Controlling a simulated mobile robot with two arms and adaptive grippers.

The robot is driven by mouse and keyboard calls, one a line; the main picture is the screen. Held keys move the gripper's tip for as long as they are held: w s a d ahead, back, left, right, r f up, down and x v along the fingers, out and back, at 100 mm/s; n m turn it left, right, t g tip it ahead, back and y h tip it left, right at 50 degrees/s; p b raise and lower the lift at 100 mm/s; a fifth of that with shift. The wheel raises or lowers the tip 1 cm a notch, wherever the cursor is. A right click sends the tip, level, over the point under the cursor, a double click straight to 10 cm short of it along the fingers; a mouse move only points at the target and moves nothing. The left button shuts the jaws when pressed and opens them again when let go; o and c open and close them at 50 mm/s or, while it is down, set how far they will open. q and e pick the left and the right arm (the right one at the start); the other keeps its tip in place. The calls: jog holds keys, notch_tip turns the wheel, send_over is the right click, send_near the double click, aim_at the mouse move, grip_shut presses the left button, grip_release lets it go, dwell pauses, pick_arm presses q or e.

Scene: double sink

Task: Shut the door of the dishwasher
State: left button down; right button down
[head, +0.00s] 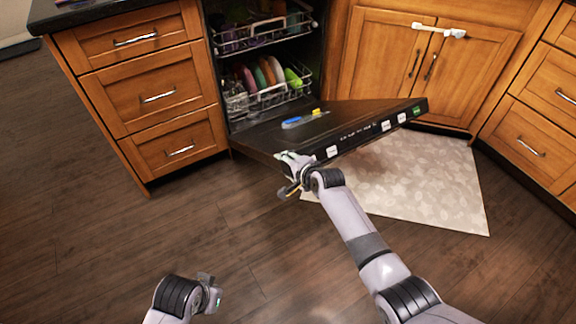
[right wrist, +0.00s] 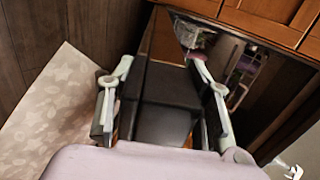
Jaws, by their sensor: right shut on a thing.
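The dishwasher door (head: 350,112) is folded down in front of the open dishwasher (head: 262,45). It has a dark inner face and a control strip along its outer edge. My right gripper (head: 285,165) is at the near left corner of the door, with its fingers on the door edge. In the right wrist view the two fingers (right wrist: 160,75) stand on either side of the dark door edge (right wrist: 168,88), shut on it. My left gripper (head: 212,294) is low over the floor, away from the door; whether it is open is unclear.
Racks with colourful plates (head: 265,75) show inside the dishwasher. A blue item (head: 292,123) lies on the door. Wooden drawers (head: 155,95) stand at the left, cabinet doors (head: 385,55) at the right. A pale mat (head: 425,185) lies under and beyond the door. The near floor is clear.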

jog(key=shift+a+r, duration=0.1)
jog(key=shift+r, duration=0.05)
jog(key=c, duration=1.3)
grip_release()
jog(key=o, duration=0.5)
jog(key=v, duration=1.1)
jog(key=shift+s+d+r, duration=0.1)
jog(key=shift+s+d, duration=0.2)
jog(key=shift+c, duration=0.7)
